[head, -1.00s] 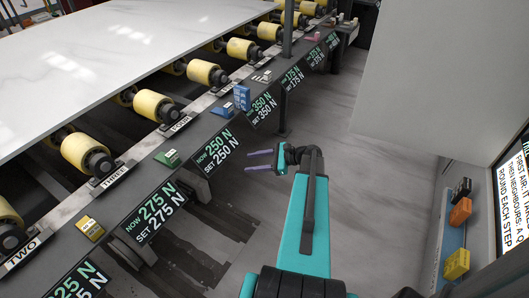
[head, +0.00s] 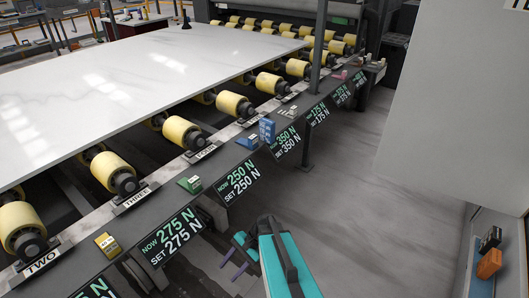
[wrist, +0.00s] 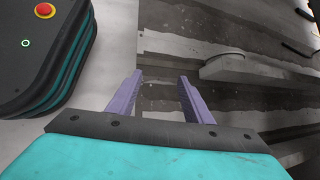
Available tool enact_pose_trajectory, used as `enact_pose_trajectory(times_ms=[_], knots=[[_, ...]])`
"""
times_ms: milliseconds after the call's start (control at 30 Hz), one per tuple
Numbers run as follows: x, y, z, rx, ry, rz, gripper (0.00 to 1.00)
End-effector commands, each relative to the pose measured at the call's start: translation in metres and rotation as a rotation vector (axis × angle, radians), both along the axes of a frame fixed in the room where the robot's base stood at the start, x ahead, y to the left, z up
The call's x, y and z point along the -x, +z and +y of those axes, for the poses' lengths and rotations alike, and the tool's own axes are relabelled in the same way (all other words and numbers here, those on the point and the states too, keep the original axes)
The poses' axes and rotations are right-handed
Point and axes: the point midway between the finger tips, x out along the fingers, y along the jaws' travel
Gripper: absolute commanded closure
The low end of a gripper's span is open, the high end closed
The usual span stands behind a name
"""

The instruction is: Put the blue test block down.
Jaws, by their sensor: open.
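A tall blue block (head: 267,130) stands upright on the dark rail beside the rollers, right by a low blue wedge-shaped piece (head: 248,142). I cannot tell which of the two is the test block; neither is in my gripper. My gripper (head: 231,268) has purple fingers, apart and empty, low over the floor in front of the rail and well away from both blue pieces. In the wrist view my gripper (wrist: 161,79) shows nothing between its fingers but floor.
A white slab (head: 140,75) lies on yellow rollers (head: 181,131). The rail carries a green piece (head: 190,184), a yellow piece (head: 107,244) and force signs (head: 239,180). A pale panel (head: 450,100) and a shelf with an orange block (head: 489,264) stand right. Grey floor lies between.

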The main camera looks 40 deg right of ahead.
Motion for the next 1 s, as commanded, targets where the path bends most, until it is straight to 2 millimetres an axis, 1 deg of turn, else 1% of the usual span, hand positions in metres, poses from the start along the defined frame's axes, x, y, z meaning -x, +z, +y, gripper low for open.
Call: enact_pose_trajectory(times_ms=[33, 200, 333, 500, 600, 800, 900, 1000], knots=[[0.012, -0.008, 0.016, 0.023, 0.068, 0.006, 0.54], [0.046, -0.031, 0.05, 0.103, 0.294, 0.013, 0.54], [0.074, -0.046, 0.071, 0.158, 0.474, 0.014, 0.54], [0.111, -0.062, 0.09, 0.221, 0.716, 0.012, 0.54], [0.132, -0.07, 0.097, 0.253, 0.86, 0.011, 0.54], [0.17, -0.08, 0.104, 0.307, 1.15, 0.004, 0.54], [0.183, -0.084, 0.104, 0.324, 1.268, 0.002, 0.54], [0.191, -0.085, 0.1, 0.337, 1.353, -0.001, 0.54]])
